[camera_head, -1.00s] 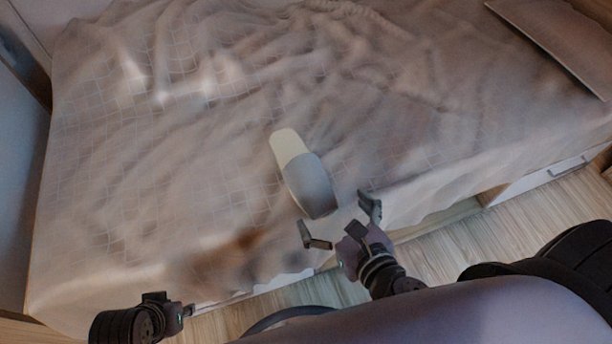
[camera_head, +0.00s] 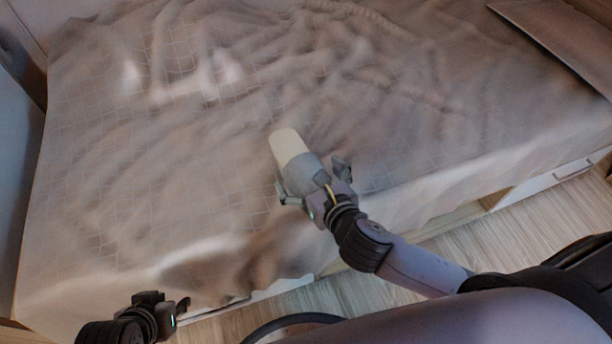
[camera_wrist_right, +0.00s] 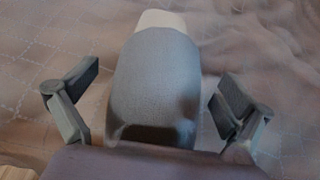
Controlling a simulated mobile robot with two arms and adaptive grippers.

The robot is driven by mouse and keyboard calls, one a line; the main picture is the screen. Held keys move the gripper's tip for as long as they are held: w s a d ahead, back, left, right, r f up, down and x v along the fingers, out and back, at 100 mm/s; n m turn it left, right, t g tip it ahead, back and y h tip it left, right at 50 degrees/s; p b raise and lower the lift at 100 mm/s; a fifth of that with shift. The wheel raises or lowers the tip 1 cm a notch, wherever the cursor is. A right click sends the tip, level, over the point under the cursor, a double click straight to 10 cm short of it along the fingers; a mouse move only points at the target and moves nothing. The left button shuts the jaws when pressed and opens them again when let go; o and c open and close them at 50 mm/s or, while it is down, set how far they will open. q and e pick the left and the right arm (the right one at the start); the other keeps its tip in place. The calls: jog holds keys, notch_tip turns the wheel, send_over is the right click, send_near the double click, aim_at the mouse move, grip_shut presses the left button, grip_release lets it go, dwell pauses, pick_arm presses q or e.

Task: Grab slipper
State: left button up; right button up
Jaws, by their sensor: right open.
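The slipper (camera_head: 291,150) lies on the bed, with a grey upper and a cream sole end pointing away from me. In the right wrist view the slipper (camera_wrist_right: 155,80) fills the middle, its grey upper facing up. My right gripper (camera_head: 312,174) is open, with one finger on each side of the slipper. In the wrist view both fingers stand apart from its sides, and the near end is partly hidden by my gripper's body. My left gripper (camera_head: 184,308) is at the lower left, by the bed's front edge, away from the slipper; its jaw opening is unclear.
The bed (camera_head: 130,190) has a wrinkled, checked cover, otherwise clear around the slipper. A flat panel or cushion (camera_head: 560,40) lies at the top right. A drawer front (camera_head: 555,178) shows under the bed at the right, above the wooden floor (camera_head: 500,230).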

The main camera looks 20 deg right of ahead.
jog(key=shift+c, duration=0.6)
jog(key=c, duration=1.2)
